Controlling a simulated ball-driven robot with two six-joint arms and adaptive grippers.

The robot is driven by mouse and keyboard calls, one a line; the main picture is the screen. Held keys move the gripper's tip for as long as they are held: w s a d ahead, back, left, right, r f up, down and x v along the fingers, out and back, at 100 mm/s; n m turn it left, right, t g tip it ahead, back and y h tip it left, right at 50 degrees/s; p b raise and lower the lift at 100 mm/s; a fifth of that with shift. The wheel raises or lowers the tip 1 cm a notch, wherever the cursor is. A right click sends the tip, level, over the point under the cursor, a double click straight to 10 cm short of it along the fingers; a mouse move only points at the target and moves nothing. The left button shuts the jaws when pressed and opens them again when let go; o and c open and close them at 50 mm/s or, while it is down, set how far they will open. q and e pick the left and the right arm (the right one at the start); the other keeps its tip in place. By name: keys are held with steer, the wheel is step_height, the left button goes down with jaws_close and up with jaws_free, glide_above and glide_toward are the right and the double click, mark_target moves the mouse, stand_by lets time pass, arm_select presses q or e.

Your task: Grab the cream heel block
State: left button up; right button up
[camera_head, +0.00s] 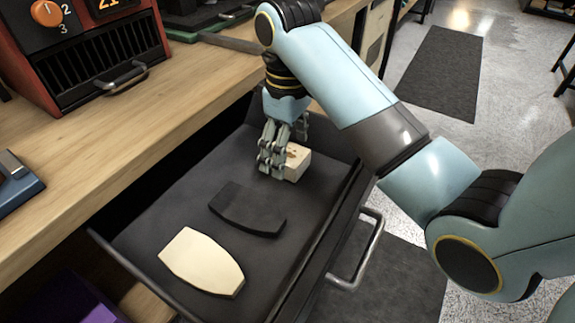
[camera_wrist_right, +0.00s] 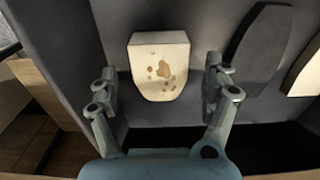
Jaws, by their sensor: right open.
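The cream heel block (camera_head: 296,165) lies in the open dark drawer (camera_head: 165,210), near its far end. It is a small block with brown stains on its face, which show in the right wrist view (camera_wrist_right: 160,66). My right gripper (camera_head: 272,165) is at the block and partly covers it in the head view. In the right wrist view the gripper (camera_wrist_right: 162,88) is open, with one finger on each side of the block and a gap to each. My left gripper is not in view.
A black sole-shaped piece (camera_head: 247,209) and a cream sole-shaped piece (camera_head: 202,262) lie in the drawer, nearer to me. The drawer's metal handle (camera_head: 365,255) is at the right. A wooden worktop (camera_head: 110,135) with an orange-black machine (camera_head: 90,55) borders the left.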

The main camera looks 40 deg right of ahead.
step_height(320, 180, down, 2)
steer(key=shift+f, duration=0.1)
steer(key=shift+c, duration=1.2)
steer(key=c, duration=1)
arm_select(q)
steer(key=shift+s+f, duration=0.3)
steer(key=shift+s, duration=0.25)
arm_select(e)
steer(key=shift+r, duration=0.2)
steer(key=shift+c, duration=0.3)
steer(key=shift+r, duration=0.1)
